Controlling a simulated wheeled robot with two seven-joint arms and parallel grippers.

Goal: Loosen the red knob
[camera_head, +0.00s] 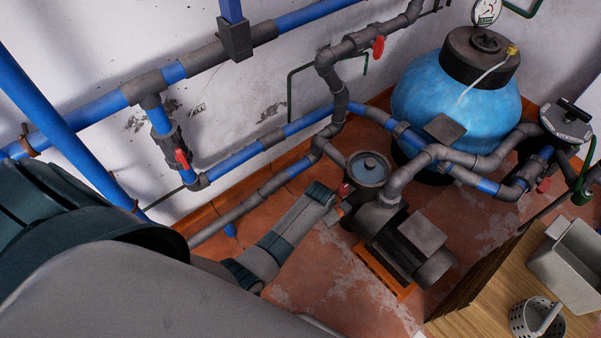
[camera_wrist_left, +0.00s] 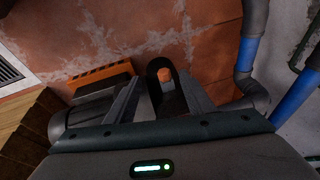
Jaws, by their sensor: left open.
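A small red knob (camera_head: 345,190) sits at the side of the round grey strainer pot (camera_head: 368,168) in front of the pump (camera_head: 395,235). My left gripper (camera_head: 338,211) reaches in from the left, with its fingertips close beside the knob and the pump. In the left wrist view, my left gripper (camera_wrist_left: 162,88) is open, its two grey fingers apart. An orange-red patch (camera_wrist_left: 165,75) in a dark rounded part shows between them; I cannot tell whether it is the knob. Contact is not clear. My right gripper is not in view.
Red valve handles are on the left pipe (camera_head: 181,158) and upper pipe (camera_head: 378,48). A blue tank (camera_head: 455,100) stands behind the pump. Grey and blue pipes surround the area. A wooden table (camera_head: 490,300) with a grey bin (camera_head: 570,265) is at right. Tiled floor (camera_head: 340,270) is free in front.

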